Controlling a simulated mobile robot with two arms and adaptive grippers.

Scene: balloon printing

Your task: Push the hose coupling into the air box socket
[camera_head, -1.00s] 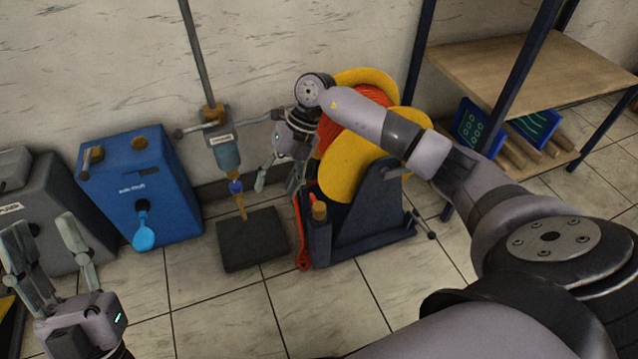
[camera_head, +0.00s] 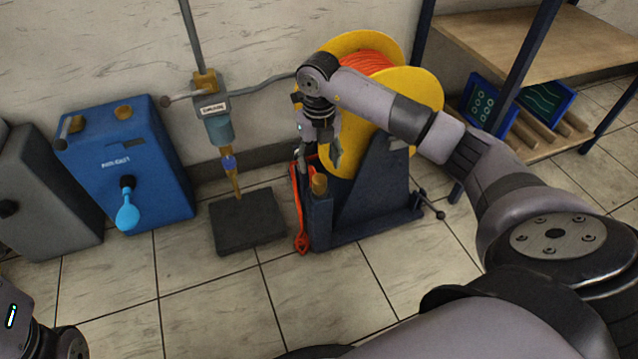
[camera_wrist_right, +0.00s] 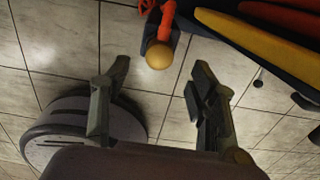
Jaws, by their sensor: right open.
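A blue box (camera_head: 125,165) stands by the wall, with a light blue balloon (camera_head: 128,215) on its dark front fitting. A grey box (camera_head: 45,195) with a dark round opening is at the left edge. I cannot tell which box has the air socket. An orange-red hose (camera_head: 298,205) hangs at the front of the yellow reel (camera_head: 418,100). A brass-coloured end piece (camera_head: 319,184), perhaps the coupling, sits atop the reel stand's post. My right gripper (camera_head: 320,155) is open just above it; the right wrist view shows the piece (camera_wrist_right: 158,54) beyond the parted, empty fingers. My left gripper's fingers are out of frame.
A nozzle unit (camera_head: 215,120) hangs above a dark block (camera_head: 247,220) between the blue box and the reel. A wooden-topped shelf (camera_head: 530,45) stands at the right. The tiled floor in front is clear.

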